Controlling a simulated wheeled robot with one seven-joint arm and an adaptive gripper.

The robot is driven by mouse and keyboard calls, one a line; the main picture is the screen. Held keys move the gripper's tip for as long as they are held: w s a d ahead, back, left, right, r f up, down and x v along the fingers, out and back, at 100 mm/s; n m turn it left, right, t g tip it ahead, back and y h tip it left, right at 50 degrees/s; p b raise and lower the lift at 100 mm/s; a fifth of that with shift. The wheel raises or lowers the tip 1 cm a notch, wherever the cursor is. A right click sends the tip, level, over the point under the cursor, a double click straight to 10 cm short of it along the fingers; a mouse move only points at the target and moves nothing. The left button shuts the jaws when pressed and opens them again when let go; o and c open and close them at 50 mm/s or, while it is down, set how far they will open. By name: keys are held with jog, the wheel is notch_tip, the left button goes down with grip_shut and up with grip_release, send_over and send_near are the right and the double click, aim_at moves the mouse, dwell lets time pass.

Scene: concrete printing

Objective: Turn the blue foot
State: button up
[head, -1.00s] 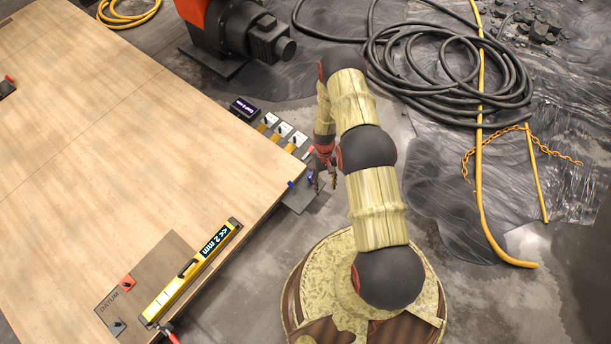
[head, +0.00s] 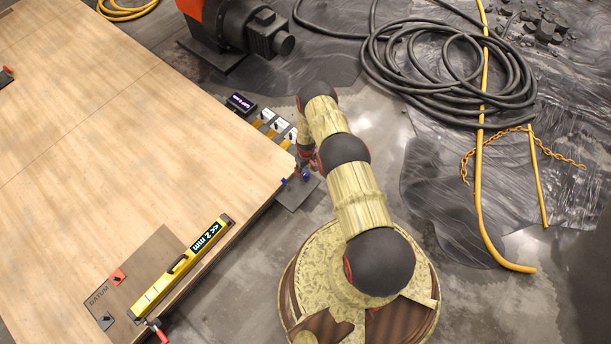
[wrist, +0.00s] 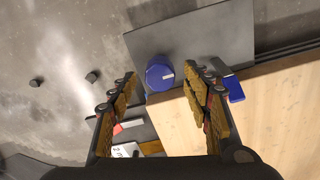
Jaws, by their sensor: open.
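The blue foot (wrist: 160,73) is a round blue knob with a white mark, on a grey plate (wrist: 205,38) in the wrist view. My gripper (wrist: 163,84) is open, its two yellow-and-black fingers on either side of the knob in the picture. Nothing is between the fingers that I can see held, and I cannot tell whether they touch the knob. In the head view the blue foot (head: 305,175) shows small at the table's right corner, on the grey plate (head: 297,194). My gripper there is mostly hidden by my arm.
A second blue part (wrist: 235,90) like a lever sits on the wooden table's edge, close to the right finger. The wooden table (head: 110,130) fills the left, with a yellow level (head: 187,268) on it. A black hose coil (head: 450,70) lies on the floor.

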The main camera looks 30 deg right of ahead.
aim_at(306, 173)
jog(key=shift+f+b, duration=0.6)
jog(key=shift+f, duration=1.25)
jog(key=shift+c, duration=0.4)
jog(key=c, duration=1.1)
jog(key=shift+r+m, duration=0.1)
jog(key=shift+m, duration=0.3)
jog(key=m, duration=1.1)
jog(key=shift+w, duration=0.1)
